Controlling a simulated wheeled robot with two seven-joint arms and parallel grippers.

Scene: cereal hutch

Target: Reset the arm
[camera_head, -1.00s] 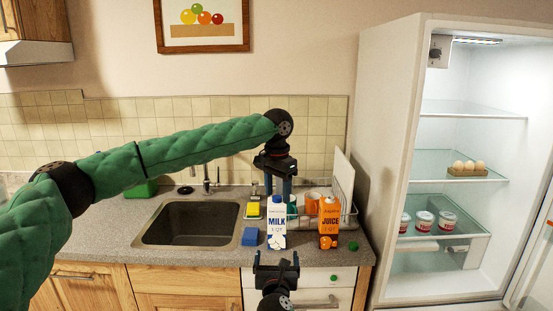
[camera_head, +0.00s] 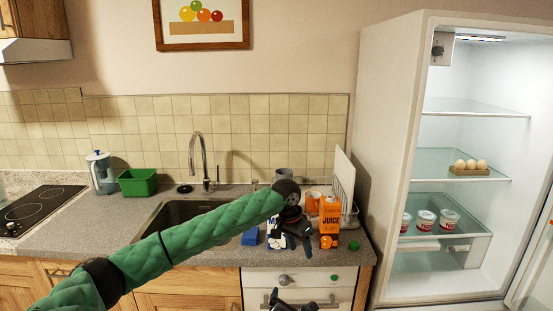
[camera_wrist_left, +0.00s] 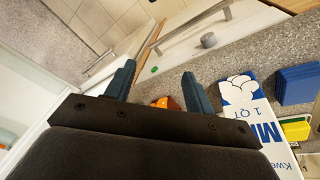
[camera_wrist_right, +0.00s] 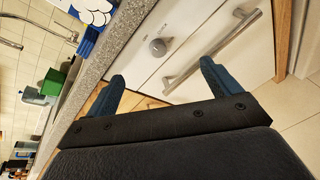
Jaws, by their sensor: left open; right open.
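My left arm reaches in from the left of the head view. My left gripper (camera_head: 296,238) is in front of the milk carton (camera_head: 274,240) and hides most of it. In the left wrist view the open left fingers (camera_wrist_left: 158,78) are empty, with the white and blue milk carton (camera_wrist_left: 254,118) to their right. The orange juice carton (camera_head: 329,215) stands upright on the counter just right of the left gripper.
The sink (camera_head: 180,215) is partly behind my left arm. The open fridge (camera_head: 386,150) stands right of the counter (camera_head: 80,233).

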